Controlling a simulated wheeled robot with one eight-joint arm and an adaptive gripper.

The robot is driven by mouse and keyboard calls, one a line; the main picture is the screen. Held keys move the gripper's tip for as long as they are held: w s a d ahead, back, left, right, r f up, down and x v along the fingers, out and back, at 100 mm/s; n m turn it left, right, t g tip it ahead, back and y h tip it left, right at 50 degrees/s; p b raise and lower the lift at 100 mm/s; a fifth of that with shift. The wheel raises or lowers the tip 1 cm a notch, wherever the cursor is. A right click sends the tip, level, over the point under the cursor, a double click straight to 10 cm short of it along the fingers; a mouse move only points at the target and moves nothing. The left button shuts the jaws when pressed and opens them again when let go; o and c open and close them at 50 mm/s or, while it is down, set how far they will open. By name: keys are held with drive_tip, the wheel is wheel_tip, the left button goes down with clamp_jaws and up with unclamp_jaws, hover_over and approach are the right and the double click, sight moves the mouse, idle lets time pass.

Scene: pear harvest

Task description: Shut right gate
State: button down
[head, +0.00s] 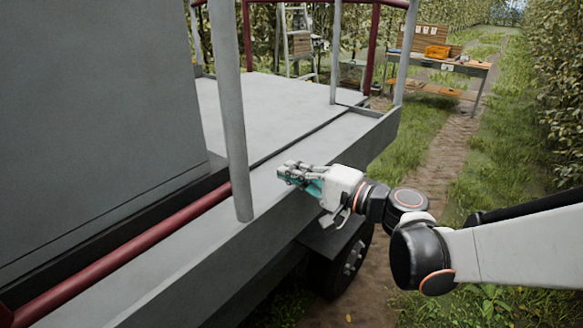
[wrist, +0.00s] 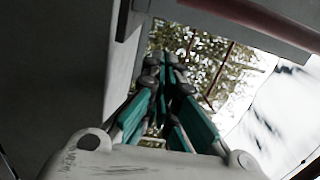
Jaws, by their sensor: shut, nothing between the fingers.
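My gripper (head: 283,172) is shut and empty, beside the grey side edge of the trailer platform (head: 355,140) in the head view. In the wrist view its teal fingers (wrist: 166,66) are together, with nothing between them. I cannot tell for sure which part is the right gate. A red rail (head: 130,245) runs along the platform's near side at lower left, reaching a grey post (head: 230,110). To the right of that post the side shows no rail until two more grey posts at the far end. A reddish bar (wrist: 250,20) crosses the top of the wrist view.
A large grey panel (head: 90,110) fills the left of the head view. A wheel (head: 345,265) sits under the platform. A ladder (head: 299,40) and a table (head: 445,64) with an orange crate (head: 436,52) stand beyond. A dirt path (head: 450,145) runs between grass and hedge.

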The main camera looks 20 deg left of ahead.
drive_tip(key=v, duration=0.6)
drive_tip(key=w+r+n+g+p, duration=0.4)
drive_tip(key=w+n+g+p, duration=0.15)
drive_tip(key=g, duration=0.45)
drive_tip(key=s+b+x, duration=0.1)
drive_tip(key=s+x, duration=0.1)
drive_tip(key=x, duration=1)
drive_tip(key=shift+s+d+r+y+b, duration=0.15)
drive_tip(key=shift+d+r+y+b, duration=0.15)
drive_tip(key=shift+r+b, duration=0.1)
drive_tip(key=shift+f, duration=0.1)
drive_tip(key=s, duration=0.1)
drive_tip(key=s+a, duration=0.1)
drive_tip(key=s, duration=0.1)
drive_tip(key=s+a, duration=0.1)
drive_tip(key=shift+s, duration=0.3)
